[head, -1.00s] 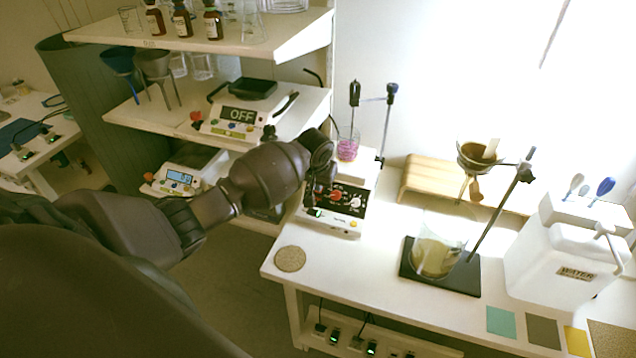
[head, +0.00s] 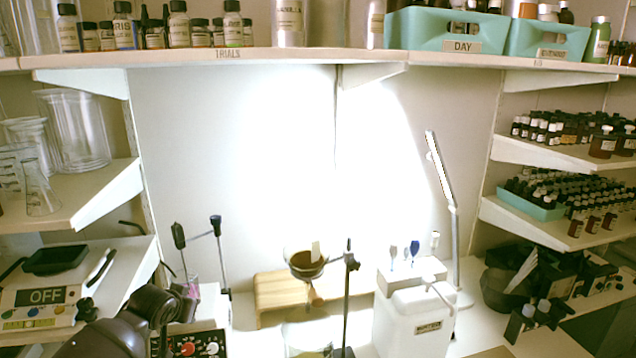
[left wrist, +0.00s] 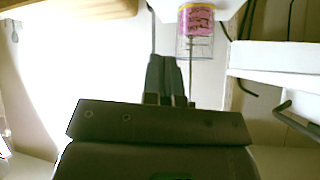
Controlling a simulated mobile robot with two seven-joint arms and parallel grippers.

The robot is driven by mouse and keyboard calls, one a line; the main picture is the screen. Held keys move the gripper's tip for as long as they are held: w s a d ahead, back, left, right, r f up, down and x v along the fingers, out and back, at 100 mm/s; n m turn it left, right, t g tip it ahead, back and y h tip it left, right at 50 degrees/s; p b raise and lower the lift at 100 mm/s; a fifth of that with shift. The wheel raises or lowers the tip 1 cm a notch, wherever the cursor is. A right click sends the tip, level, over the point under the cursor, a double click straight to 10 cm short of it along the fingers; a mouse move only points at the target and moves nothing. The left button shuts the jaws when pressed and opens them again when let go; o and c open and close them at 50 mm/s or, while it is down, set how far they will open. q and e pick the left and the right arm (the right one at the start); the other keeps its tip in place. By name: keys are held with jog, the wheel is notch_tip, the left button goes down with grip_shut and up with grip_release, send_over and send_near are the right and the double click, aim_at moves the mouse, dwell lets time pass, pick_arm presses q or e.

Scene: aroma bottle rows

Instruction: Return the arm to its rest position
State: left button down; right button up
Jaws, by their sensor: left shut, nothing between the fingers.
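My left arm (head: 128,322) comes in at the bottom left of the head view, beside the stirrer hotplate (head: 205,346) with red and white knobs. Its fingertips are not clear there. In the left wrist view my left gripper (left wrist: 166,80) has its fingers together with nothing between them. A glass beaker with pink liquid (left wrist: 196,20) shows beyond the fingers, at the top of the left wrist view. In the head view this beaker is mostly hidden behind my arm. My right gripper is in neither view.
A stand (head: 347,300) holds a funnel (head: 306,262) over a beaker, near a wooden riser (head: 270,290). A white water container (head: 415,322) stands to the right. A balance reading OFF (head: 45,302) is on the left shelf. A bottle shelf (head: 240,56) spans the top.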

pick_arm(q)
jog(key=s+d+f+m+t+h+b, duration=0.1)
jog(key=s+d+f+t, duration=0.25)
jog(key=s, duration=0.75)
jog(key=s+d+f+m+t+h, duration=0.1)
jog(key=s+d+f+t, duration=0.2)
jog(key=s, duration=0.7)
jog(key=s+a+f+n+g+y, duration=0.1)
jog(key=s+f+g, duration=0.1)
jog(key=s+f, duration=0.3)
jog(key=s+a+f+n+g+y, duration=0.1)
jog(key=s+f, duration=0.3)
jog(key=s, duration=0.6)
jog(key=shift+s+f+n+g+b, duration=0.4)
jog(key=shift+g+b, duration=0.05)
jog(key=shift+g, duration=0.2)
